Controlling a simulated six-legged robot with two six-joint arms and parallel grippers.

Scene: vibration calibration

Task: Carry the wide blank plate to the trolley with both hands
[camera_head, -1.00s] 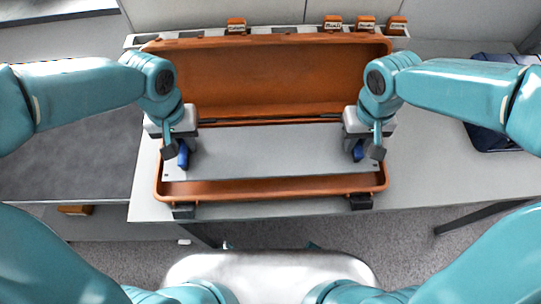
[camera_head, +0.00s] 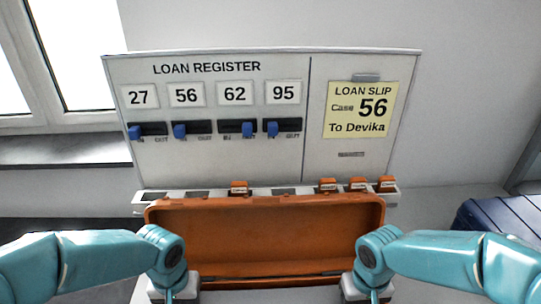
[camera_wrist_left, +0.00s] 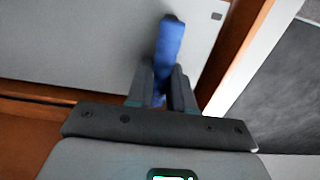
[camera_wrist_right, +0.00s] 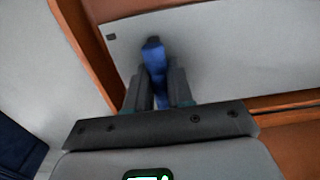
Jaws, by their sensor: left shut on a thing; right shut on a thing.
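The wide blank plate (camera_wrist_left: 90,40) is flat and grey, with blue handles. In the left wrist view my left gripper (camera_wrist_left: 163,72) is shut on one blue handle (camera_wrist_left: 170,38). In the right wrist view my right gripper (camera_wrist_right: 158,78) is shut on the other blue handle (camera_wrist_right: 153,52), and the plate (camera_wrist_right: 225,55) extends to the right. The plate lies within the outline of the open orange case (camera_head: 265,235); whether it touches the bottom is unclear. The head view shows only the case lid and my wrists, not the plate or fingers. No trolley is identifiable.
Behind the case stands a loan register board (camera_head: 215,120) with sliders; only the 62 slider sits right. Its yellow slip (camera_head: 358,110) reads case 56, to Devika. Orange tags (camera_head: 358,184) stand in a rack. A dark blue item (camera_head: 495,215) is at right.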

